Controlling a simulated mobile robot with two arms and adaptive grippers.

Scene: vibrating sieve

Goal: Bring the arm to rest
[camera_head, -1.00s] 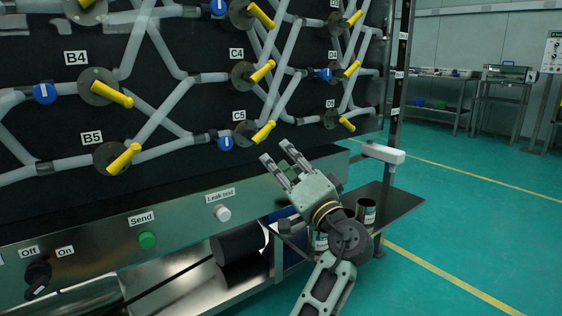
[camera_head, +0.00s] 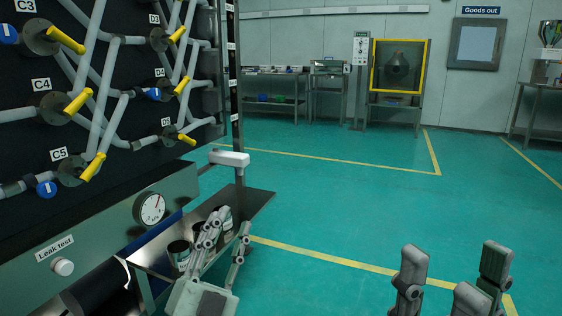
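My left gripper (camera_head: 228,224) is low in the head view, its fingers pointing up and spread apart, with nothing between them. It is in front of the small metal shelf and partly covers the dark cans there. My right gripper (camera_head: 453,256) shows at the bottom right edge, its fingers pointing up and well apart over the green floor, with nothing seen between them. Its base and both arms are mostly out of view.
The pipe panel (camera_head: 120,160) with yellow-handled valves stands at left, above a pressure gauge (camera_head: 150,207) and a Leak test button (camera_head: 63,266). A dark can (camera_head: 180,252) stands on the metal shelf (camera_head: 257,203). Open green floor (camera_head: 340,200) lies to the right.

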